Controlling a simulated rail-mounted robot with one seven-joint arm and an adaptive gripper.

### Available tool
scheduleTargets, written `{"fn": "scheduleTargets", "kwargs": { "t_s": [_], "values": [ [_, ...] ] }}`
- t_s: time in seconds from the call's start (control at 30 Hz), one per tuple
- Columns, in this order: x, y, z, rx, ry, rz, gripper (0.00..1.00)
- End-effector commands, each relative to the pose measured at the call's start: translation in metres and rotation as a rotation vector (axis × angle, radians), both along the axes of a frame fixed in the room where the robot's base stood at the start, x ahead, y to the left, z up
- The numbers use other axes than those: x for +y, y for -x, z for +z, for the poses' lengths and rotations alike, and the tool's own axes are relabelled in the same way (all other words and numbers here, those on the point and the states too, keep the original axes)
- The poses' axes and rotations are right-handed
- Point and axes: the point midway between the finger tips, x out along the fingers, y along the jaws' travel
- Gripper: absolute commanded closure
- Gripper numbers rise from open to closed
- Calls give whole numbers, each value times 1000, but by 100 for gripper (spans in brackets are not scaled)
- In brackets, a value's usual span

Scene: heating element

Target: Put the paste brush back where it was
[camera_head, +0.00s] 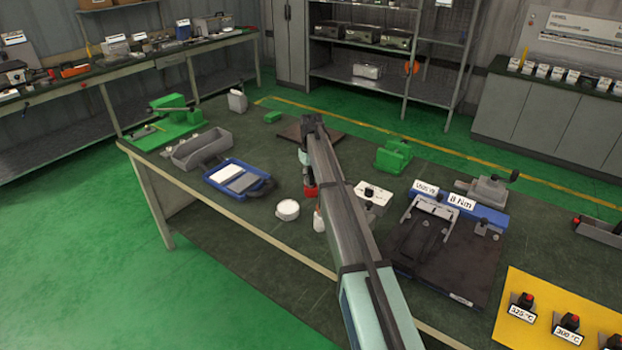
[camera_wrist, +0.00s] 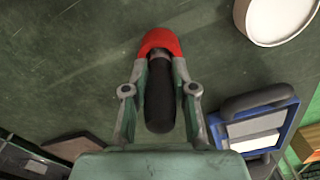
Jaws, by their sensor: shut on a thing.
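My gripper (camera_wrist: 161,80) is shut on a red and black piece, which I take to be the paste brush (camera_wrist: 159,95). Its rounded red end shows beyond the fingertips, and its black part runs back between the fingers. In the head view the red part of the brush (camera_head: 310,191) hangs under my arm, above the bench; my arm hides most of the gripper. A round white tub (camera_head: 287,210) stands on the bench just left of the small white bottle; it also shows at the top right of the wrist view (camera_wrist: 278,18). Bristles cannot be made out.
A white bottle (camera_head: 319,222) stands close below the brush in the picture. A blue tray (camera_head: 215,182) and grey bin (camera_head: 203,150) lie left. A white box (camera_head: 371,200), green block (camera_head: 393,157) and dark fixture plate (camera_head: 435,265) are right. Bare bench lies around the tub.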

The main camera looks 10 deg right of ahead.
Motion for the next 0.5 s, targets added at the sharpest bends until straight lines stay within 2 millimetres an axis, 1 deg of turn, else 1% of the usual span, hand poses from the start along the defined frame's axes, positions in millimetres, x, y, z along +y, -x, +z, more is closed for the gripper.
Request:
{"fn": "scheduleTargets", "kwargs": {
  "t_s": [0.1,0.33,0.47,0.5],
  "values": [
    [0,0,-7,-1,0,0,100],
    [0,0,-8,-1,0,0,100],
    [0,0,-11,-1,0,0,100],
    [0,0,-11,-1,0,0,60]
  ]
}}
